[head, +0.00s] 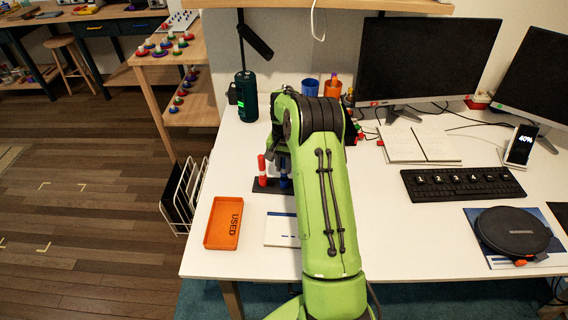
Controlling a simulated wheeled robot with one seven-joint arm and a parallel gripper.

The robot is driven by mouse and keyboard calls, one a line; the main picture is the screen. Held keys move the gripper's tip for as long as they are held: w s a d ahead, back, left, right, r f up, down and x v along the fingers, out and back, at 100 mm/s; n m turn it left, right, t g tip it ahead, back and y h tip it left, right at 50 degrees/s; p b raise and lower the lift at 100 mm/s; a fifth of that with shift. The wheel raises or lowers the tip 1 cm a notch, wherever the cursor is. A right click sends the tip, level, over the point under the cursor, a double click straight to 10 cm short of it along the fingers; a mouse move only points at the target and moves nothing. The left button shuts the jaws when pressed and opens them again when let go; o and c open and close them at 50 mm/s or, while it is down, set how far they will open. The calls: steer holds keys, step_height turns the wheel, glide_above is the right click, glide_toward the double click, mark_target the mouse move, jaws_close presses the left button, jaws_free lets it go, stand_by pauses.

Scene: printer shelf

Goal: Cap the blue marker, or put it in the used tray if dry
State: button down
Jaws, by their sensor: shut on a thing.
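My gripper (280,150) is mostly hidden behind my green arm, above a dark stand. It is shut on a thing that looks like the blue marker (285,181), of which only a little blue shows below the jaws. I cannot tell whether it wears its cap or whether it touches the stand. A red and white marker (262,170) stands upright in the dark stand (262,189), left of my gripper. The orange tray (213,240) marked USED lies empty at the desk's left front.
A dark green cylinder (246,96), blue cup (311,89) and orange cup (333,88) stand behind. Right are a notebook (418,145), keyboard (462,184) and monitor (425,60).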

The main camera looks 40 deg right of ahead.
steer(key=shift+f, duration=0.15)
stand_by(0.3)
steer(key=shift+f+b, duration=0.35)
steer(key=shift+f, duration=0.1)
steer(key=shift+f, duration=0.25)
steer(key=c, duration=0.9)
jaws_free()
step_height(320, 180, up, 16)
steer(key=p, duration=0.3)
steer(key=shift+w+d+f, duration=0.1)
steer(key=shift+f, duration=0.1)
